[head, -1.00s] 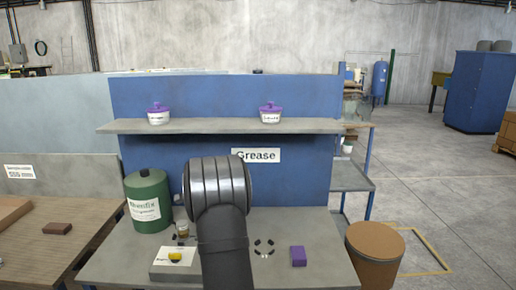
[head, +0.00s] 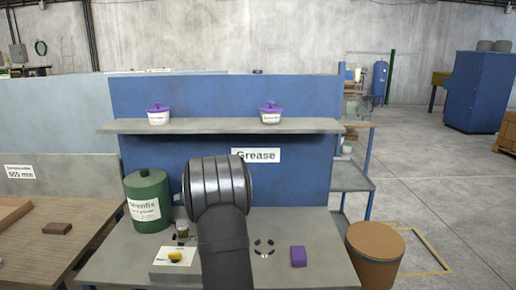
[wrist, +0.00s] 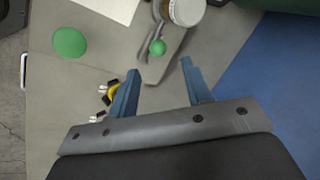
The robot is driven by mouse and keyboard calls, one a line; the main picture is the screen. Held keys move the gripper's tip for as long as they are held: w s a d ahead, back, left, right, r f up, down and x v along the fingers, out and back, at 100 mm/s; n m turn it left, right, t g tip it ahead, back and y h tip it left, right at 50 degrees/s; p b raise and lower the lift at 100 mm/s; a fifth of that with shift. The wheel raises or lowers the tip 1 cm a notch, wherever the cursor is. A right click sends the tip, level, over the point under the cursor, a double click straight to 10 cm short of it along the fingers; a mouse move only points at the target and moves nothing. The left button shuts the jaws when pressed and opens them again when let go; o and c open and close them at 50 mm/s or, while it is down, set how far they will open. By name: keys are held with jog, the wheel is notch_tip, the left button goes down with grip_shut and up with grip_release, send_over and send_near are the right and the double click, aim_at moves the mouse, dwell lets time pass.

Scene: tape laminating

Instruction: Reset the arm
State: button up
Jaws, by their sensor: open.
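My gripper (wrist: 160,66) shows in the wrist view with its two blue fingers apart and nothing between them. It is over the grey workbench top (wrist: 225,70). In the head view my dark arm stands upright at the middle of the bench, and the fingers are hidden behind it or out of sight.
A green canister (head: 148,202) stands at the bench's left, with a small jar (head: 182,229) and a pale plate with a yellow piece (head: 176,256) nearby. A purple block (head: 298,256) lies at right. Above is a shelf (head: 215,126) with two purple-lidded pots.

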jog(key=x, duration=0.7)
jog(key=shift+f, duration=0.15)
jog(key=shift+w+d+f, duration=0.15)
jog(key=shift+d, duration=1.45)
jog(key=a+v, duration=0.1)
jog(key=v, duration=1.6)
jog(key=w+d+f+n+h, duration=0.1)
jog(key=d+f+n+h, duration=0.1)
jog(key=d+f, duration=0.5)
jog(key=w+d+f+n+t+h, duration=0.1)
jog(key=d+f, duration=0.6)
jog(key=d, duration=0.8)
jog(key=shift+w+d+f+n+h, duration=0.25)
jog(key=shift+n+h, duration=0.35)
jog(key=shift+n, duration=0.8)
jog(key=shift+r, duration=0.1)
jog(key=shift+c, duration=0.5)
